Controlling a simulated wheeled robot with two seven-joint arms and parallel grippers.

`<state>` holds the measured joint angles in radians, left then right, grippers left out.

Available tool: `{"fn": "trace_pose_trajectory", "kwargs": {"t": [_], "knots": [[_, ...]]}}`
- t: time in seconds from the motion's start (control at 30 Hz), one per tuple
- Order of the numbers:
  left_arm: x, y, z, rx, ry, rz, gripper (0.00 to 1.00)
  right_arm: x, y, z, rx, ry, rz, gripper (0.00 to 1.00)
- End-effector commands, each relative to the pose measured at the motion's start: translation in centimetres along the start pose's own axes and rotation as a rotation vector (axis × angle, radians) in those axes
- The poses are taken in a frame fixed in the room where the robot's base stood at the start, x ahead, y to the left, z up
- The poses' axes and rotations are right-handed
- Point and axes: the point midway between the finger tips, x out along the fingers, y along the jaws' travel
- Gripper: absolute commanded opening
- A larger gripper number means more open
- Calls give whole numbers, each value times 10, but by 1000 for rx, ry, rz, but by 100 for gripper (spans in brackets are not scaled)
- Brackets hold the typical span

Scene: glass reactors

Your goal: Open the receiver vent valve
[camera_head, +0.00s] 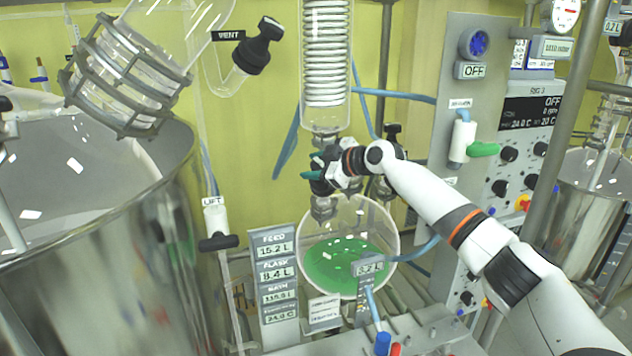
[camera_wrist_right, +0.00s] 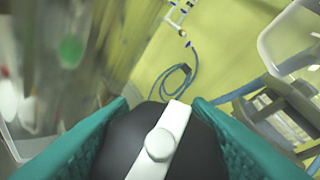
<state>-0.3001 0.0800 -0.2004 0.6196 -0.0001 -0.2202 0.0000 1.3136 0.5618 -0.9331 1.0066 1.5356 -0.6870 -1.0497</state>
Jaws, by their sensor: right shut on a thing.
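My right gripper (camera_head: 312,171) is at the glass fittings just above the receiver flask (camera_head: 385,222), which holds green liquid. In the right wrist view its teal fingers (camera_wrist_right: 160,145) are on both sides of a black rounded valve knob (camera_wrist_right: 112,150) with a white bar across it, and are shut on it. In the head view the knob is mostly hidden by the gripper, and its label cannot be seen. A black knob (camera_head: 258,45) beside a VENT label (camera_head: 228,35) stands upper left, apart from the gripper. My left gripper is not in view.
A glass coil condenser (camera_head: 327,60) hangs directly above the gripper. A large steel vessel (camera_head: 110,260) fills the left. A control panel (camera_head: 520,150) with a green-handled valve (camera_head: 483,149) stands right. A LIFT handle (camera_head: 218,242) and readout labels (camera_head: 276,285) stand front left of the flask.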

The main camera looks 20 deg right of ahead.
Motion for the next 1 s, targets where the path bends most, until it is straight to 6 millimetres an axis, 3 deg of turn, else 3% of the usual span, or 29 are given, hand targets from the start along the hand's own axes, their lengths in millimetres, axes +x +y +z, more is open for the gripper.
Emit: {"fn": "trace_pose_trajectory", "kwargs": {"t": [0.1,0.47,0.8,1.0], "knots": [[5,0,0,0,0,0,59,0,0,2,-48,-6,76,22],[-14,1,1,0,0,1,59,-2,0,5,-182,-5,269,22],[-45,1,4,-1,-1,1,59,-9,-17,5,-257,7,340,24],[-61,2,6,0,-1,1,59,-8,-12,4,-286,5,390,22]]}}
